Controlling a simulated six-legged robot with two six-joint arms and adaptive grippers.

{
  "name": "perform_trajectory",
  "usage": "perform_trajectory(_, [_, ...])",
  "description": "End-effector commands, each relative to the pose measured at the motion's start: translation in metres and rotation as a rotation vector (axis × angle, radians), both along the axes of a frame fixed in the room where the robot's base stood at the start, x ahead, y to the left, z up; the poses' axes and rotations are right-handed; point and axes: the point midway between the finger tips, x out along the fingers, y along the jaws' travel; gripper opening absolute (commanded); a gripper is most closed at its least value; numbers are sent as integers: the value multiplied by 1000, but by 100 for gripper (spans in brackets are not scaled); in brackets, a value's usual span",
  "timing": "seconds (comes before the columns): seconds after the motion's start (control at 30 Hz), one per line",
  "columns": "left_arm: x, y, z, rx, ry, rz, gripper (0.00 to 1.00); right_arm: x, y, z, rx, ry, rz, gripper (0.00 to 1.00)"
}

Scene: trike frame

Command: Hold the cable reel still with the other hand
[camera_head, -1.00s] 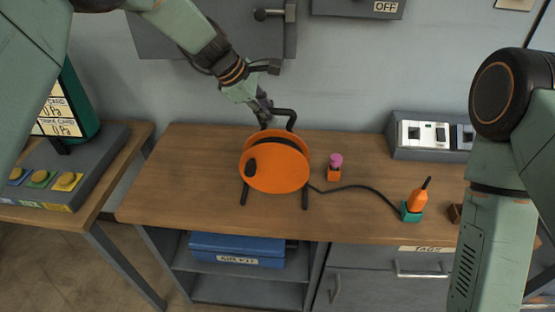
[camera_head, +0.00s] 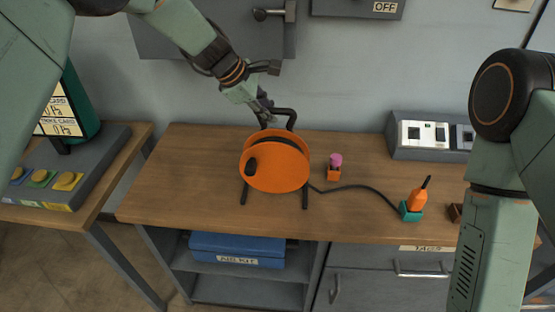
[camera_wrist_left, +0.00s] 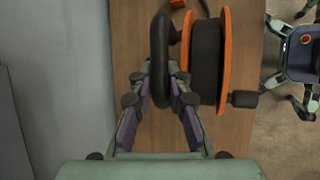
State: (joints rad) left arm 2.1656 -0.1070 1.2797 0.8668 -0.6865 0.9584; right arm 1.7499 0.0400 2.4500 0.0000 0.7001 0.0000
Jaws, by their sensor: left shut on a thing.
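The orange cable reel (camera_head: 277,167) stands on its dark legs on the wooden bench, with a black knob on its front face. In the left wrist view its orange rims and dark drum (camera_wrist_left: 206,60) show at close range. My left gripper (camera_head: 264,116) is at the back of the reel, shut on its black handle (camera_head: 290,114). In the left wrist view the fingers (camera_wrist_left: 160,95) close around the dark handle bar (camera_wrist_left: 159,50). My right arm is at the right edge; its gripper is out of view.
A black cable (camera_head: 352,187) runs from the reel to an orange tool in a teal holder (camera_head: 411,211). A small orange block with a pink knob (camera_head: 334,168) stands right of the reel. A grey panel box (camera_head: 430,138) is at the back right.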

Motion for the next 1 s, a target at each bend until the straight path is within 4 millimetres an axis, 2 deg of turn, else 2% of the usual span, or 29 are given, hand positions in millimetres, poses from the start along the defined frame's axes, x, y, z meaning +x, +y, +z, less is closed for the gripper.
perform_trajectory(0.03, [-8,0,-15,8,28,-8,0,0,0,-1,0,0,0,58])
perform_trajectory(0.47, [-8,1,-18,10,27,-11,0,0,0,-2,0,0,0,58])
perform_trajectory(0.5, [-8,1,-18,10,27,-11,15,0,0,-2,0,0,0,58])
perform_trajectory(0.8, [-7,1,-16,8,22,-8,40,0,0,-2,0,0,0,58])
perform_trajectory(1.0, [-6,0,-14,6,20,-6,42,0,0,-2,0,0,0,58])
